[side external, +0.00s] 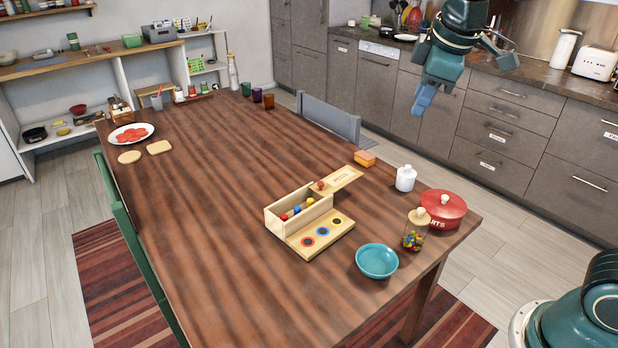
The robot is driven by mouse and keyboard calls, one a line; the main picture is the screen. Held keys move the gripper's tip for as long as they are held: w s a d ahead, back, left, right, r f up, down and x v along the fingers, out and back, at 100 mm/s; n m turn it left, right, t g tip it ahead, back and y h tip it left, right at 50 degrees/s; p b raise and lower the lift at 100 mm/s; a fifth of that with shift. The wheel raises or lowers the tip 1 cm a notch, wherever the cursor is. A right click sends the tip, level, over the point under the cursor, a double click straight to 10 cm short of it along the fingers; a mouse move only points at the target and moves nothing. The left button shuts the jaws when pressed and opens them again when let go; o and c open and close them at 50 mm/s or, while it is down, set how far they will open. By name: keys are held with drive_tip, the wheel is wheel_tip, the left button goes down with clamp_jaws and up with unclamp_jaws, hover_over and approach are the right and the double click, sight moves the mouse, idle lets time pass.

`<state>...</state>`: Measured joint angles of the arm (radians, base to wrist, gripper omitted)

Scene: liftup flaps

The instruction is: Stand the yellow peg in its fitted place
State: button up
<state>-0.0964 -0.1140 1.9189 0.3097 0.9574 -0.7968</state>
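The yellow peg (310,201) lies in an open light-wood box (272,222) near the middle of the table, to the right of a blue peg (297,210) and a red peg (284,217). Only their rounded coloured ends show clearly. A pale board (303,252) in front of the box has three round places: a red-ringed one (308,242), a blue-ringed one (322,231) and a dark one (336,221) whose ring colour I cannot make out. My gripper (422,104) hangs high at the upper right, well away from the box. Its finger gap cannot be made out.
A lettered wooden lid (341,178) with a reddish knob lies behind the box. A teal bowl (377,262), a candy jar (414,240), a red pot (443,209), a white jar (405,178) and an orange block (365,158) stand to the right. The table's left middle is clear.

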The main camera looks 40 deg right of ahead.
drive_tip(key=s+a+f+m+y, duration=0.1)
drive_tip(key=s+f+m, duration=0.1)
drive_tip(key=s, duration=0.7)
drive_tip(key=s+f+m+t, duration=0.1)
drive_tip(key=s+f+m, duration=0.2)
drive_tip(key=s, duration=0.7)
drive_tip(key=shift+a+f+m+y, duration=0.25)
drive_tip(key=shift+a+m+y, duration=0.15)
drive_tip(key=shift+m, duration=0.6)
drive_tip(key=shift+c, duration=0.2)
